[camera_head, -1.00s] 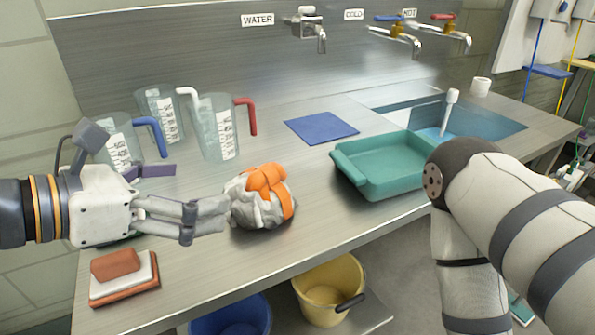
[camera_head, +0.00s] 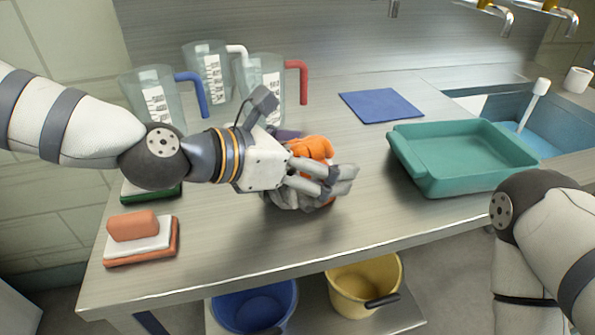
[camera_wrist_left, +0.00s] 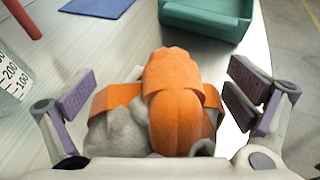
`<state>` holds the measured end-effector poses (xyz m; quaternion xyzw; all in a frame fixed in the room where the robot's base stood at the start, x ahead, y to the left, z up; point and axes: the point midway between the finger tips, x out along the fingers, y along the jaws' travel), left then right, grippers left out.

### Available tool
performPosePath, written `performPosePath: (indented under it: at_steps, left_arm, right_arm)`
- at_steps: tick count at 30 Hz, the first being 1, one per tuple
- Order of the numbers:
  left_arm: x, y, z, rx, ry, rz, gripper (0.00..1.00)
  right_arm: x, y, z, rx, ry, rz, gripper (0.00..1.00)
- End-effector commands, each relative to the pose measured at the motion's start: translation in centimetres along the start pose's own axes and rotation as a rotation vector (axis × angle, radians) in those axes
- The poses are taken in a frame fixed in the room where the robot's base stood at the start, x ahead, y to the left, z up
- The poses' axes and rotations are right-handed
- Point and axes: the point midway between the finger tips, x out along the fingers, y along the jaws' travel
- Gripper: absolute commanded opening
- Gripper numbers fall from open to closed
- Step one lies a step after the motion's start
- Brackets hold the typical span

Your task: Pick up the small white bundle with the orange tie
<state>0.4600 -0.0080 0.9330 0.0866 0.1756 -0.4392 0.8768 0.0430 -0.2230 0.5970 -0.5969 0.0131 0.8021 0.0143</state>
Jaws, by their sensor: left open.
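The small white bundle with the orange tie (camera_head: 314,149) sits on the metal counter, partly hidden behind my left gripper (camera_head: 333,180) in the head view. It looks greyish white and crumpled, with a wide orange band around it. In the left wrist view the bundle (camera_wrist_left: 172,104) lies between the two spread fingers of my left gripper (camera_wrist_left: 172,98). The fingers have purple pads and stand apart from the bundle on both sides. The left gripper is open. My right arm shows at the right edge of the head view, but its gripper is out of view.
Measuring jugs (camera_head: 262,88) stand behind the left gripper. A teal tray (camera_head: 462,158) lies to the right, with a blue cloth (camera_head: 381,105) behind it. A blue bucket (camera_head: 255,305) and yellow bucket (camera_head: 365,285) stand below the counter.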

Motion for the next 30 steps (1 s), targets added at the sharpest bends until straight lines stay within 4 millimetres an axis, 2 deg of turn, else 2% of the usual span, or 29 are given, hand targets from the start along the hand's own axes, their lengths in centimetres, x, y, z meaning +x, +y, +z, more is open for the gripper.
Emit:
performPosePath:
  at_steps: [5,8,14,23,26,29,30]
  left_arm:
    - [0.0,0.0,0.1,0.002,-0.001,0.001,0.98]
    - [0.0,0.0,0.1,0.002,-0.001,0.001,0.8]
    - [0.0,0.0,0.1,0.002,0.0,0.001,0.34]
    - [-0.1,0.1,0.3,0.002,-0.001,0.002,0.32]
    - [-0.5,0.1,1.3,0.006,-0.004,0.004,0.32]
    - [-1.4,0.1,3.3,0.01,-0.008,0.006,0.32]
    - [-1.9,-0.6,4.3,0.013,-0.009,0.004,0.32]
  right_arm:
    - [-0.1,0.0,-0.1,0.0,0.003,0.0,0.4]
    - [-0.1,0.0,-0.1,0.0,0.003,0.0,0.4]
    - [-0.1,0.0,-0.1,0.0,0.003,0.0,0.4]
    - [-0.1,0.0,-0.1,0.0,0.004,0.0,0.4]
    - [-0.5,0.0,-0.3,0.0,0.013,0.0,0.4]
    - [-1.1,0.0,-0.6,0.0,0.031,-0.001,0.4]
    - [-1.6,-0.1,-0.9,0.0,0.044,-0.002,0.4]
